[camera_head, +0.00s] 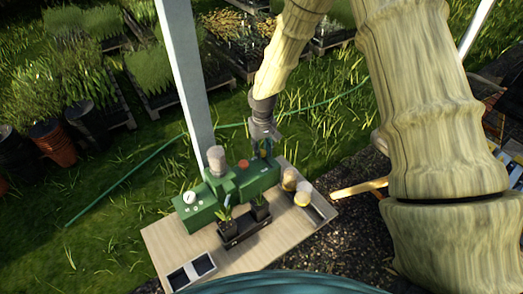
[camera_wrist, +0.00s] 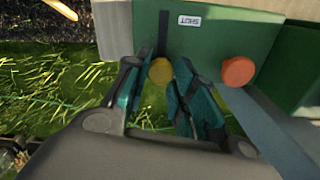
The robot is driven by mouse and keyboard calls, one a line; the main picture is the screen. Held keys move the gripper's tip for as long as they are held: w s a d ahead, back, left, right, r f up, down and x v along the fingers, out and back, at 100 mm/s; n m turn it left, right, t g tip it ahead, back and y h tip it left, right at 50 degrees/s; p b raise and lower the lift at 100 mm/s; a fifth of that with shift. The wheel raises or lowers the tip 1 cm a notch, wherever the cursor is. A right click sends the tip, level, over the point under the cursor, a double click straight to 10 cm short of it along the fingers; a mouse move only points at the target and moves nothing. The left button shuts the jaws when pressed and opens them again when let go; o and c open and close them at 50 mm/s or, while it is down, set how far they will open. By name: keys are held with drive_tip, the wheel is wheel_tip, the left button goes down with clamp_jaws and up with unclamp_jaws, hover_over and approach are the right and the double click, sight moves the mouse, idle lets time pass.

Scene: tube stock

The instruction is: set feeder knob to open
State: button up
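The green machine (camera_head: 240,183) stands on a pale table, with my gripper (camera_head: 262,150) at its right end. In the wrist view, a yellow round knob (camera_wrist: 160,71) sits at the near end of a dark slot (camera_wrist: 163,34) in the green housing (camera_wrist: 225,45). A white label reading SHUT (camera_wrist: 203,21), upside down, is beside the slot. My gripper's teal fingers (camera_wrist: 158,82) stand apart on either side of the yellow knob; a gap shows on its left. Contact on its right is unclear. An orange-red knob (camera_wrist: 238,71) sits right of the fingers.
The table (camera_head: 165,240) holds a dark tray with potted seedlings (camera_head: 243,228), jars with yellowish contents (camera_head: 302,196) and a two-part dark tray (camera_head: 190,271). The machine carries a white dial (camera_head: 189,197) and a grey cylinder (camera_head: 216,157). A pale post (camera_head: 186,75) rises behind.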

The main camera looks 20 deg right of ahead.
sight(263, 151)
drive_tip(key=o, duration=0.3)
drive_tip(key=shift+w, duration=0.15)
drive_tip(key=shift+o, duration=0.2)
wheel_tip(263, 151, up, 12)
idle(0.4)
idle(0.4)
